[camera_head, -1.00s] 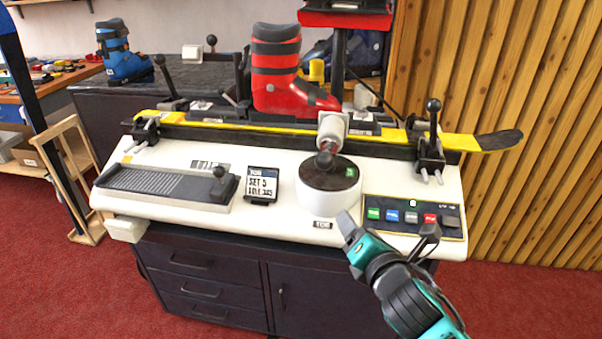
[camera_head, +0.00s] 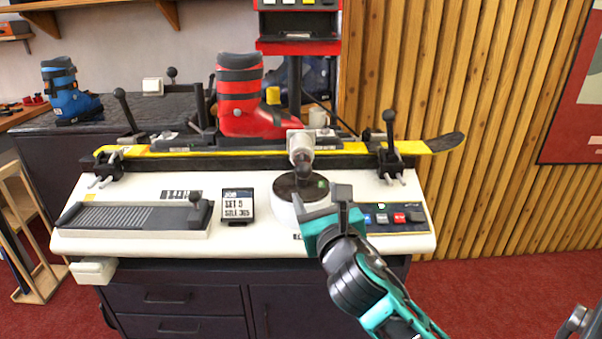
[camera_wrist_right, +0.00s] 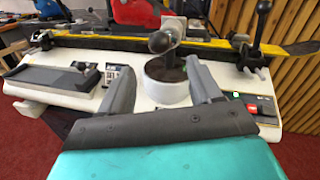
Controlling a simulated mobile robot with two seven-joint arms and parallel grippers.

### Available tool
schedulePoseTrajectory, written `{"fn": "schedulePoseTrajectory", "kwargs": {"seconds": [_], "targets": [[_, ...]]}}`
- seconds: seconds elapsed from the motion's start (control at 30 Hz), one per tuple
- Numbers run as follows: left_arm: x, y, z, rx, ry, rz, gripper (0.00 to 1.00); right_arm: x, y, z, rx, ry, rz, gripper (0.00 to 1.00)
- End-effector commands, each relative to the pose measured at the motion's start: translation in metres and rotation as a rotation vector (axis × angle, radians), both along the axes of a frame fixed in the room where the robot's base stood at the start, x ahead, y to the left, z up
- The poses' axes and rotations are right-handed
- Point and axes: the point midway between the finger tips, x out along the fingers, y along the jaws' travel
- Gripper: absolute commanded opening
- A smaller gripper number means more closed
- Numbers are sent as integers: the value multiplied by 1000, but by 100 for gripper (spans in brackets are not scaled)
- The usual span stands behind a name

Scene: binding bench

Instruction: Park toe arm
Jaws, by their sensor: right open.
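The toe arm (camera_head: 300,147) is a pale grey cylinder with a dark ball knob (camera_head: 303,171), at the toe of the red ski boot (camera_head: 240,105). Its knob hangs over a round white pedestal with a dark top (camera_head: 288,212). In the right wrist view the knob (camera_wrist_right: 159,42) is beyond the fingertips, roughly centred between them. My right gripper (camera_head: 320,203) is open and empty, in front of the pedestal and apart from the knob. It partly hides the pedestal's right side. My left gripper is not in view.
A yellow ski (camera_head: 436,144) lies across the bench, with black clamp levers (camera_head: 389,130) rising near each end. A button panel (camera_head: 415,218) is right of the pedestal. A job display (camera_head: 237,205) and ridged black plate (camera_head: 130,217) are left. A red unit (camera_head: 298,45) stands behind.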

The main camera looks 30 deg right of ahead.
Motion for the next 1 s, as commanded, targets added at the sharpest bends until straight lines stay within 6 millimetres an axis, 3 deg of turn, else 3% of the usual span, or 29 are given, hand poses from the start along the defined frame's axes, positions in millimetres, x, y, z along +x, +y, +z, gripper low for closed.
{"fn": "schedulePoseTrajectory", "kwargs": {"seconds": [0.3,0.5,0.7,1.0], "targets": [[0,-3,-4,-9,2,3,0,61,-22,0,6,-2,-1,63],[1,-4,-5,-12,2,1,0,89,-33,0,4,-1,1,63],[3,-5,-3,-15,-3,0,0,101,-37,0,4,0,2,63],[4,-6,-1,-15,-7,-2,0,102,-37,0,4,0,2,62]]}}
